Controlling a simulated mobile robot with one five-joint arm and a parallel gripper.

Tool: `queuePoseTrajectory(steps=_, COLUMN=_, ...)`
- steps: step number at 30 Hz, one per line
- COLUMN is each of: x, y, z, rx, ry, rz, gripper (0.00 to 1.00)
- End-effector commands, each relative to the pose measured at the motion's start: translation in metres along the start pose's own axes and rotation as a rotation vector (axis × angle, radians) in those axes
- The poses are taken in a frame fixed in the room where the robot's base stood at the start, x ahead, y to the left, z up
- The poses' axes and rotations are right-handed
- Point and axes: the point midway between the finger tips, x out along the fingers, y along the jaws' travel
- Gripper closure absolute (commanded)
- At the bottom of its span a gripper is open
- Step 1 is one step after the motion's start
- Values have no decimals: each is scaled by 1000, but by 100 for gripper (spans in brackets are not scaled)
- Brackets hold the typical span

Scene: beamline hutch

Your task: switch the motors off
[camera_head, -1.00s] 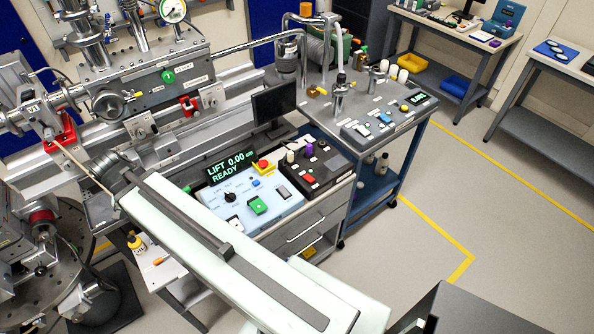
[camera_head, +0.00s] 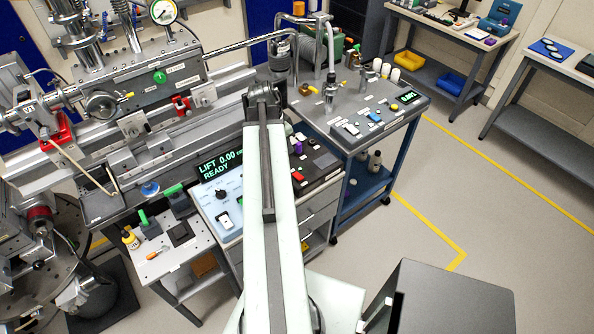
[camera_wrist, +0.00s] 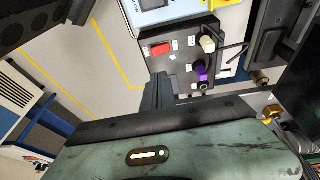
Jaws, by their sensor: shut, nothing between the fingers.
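No label reading "motors" is legible. A black control box (camera_head: 325,160) stands right of my arm in the head view, partly hidden by it. In the wrist view the black box (camera_wrist: 182,60) carries a red rocker switch (camera_wrist: 161,49), a pale knob (camera_wrist: 208,44) and a purple knob (camera_wrist: 201,72). The light blue lift panel (camera_head: 229,217), its display (camera_head: 219,164) reading "LIFT 0.00 READY", is left of my arm and partly covered. My gripper (camera_wrist: 158,80) is shut and empty. It appears close to the black box in the wrist view; whether it touches is unclear.
A grey cart (camera_head: 413,112) with more switches and a green display stands behind on the right. Beamline equipment (camera_head: 160,85) fills the upper left. A dark cabinet (camera_head: 450,290) is at lower right; open floor (camera_head: 400,235) lies beyond.

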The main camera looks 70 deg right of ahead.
Motion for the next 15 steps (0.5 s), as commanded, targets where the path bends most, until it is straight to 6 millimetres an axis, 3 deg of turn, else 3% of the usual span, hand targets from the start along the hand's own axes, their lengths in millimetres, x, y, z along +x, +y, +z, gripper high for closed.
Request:
queuePoseTrajectory(steps=8, x=18, y=1, z=-2, rx=6, ry=-1, rz=2, gripper=100)
queuePoseTrajectory(steps=15, x=65, y=1, z=-1, rx=7, ry=-1, rz=2, gripper=100)
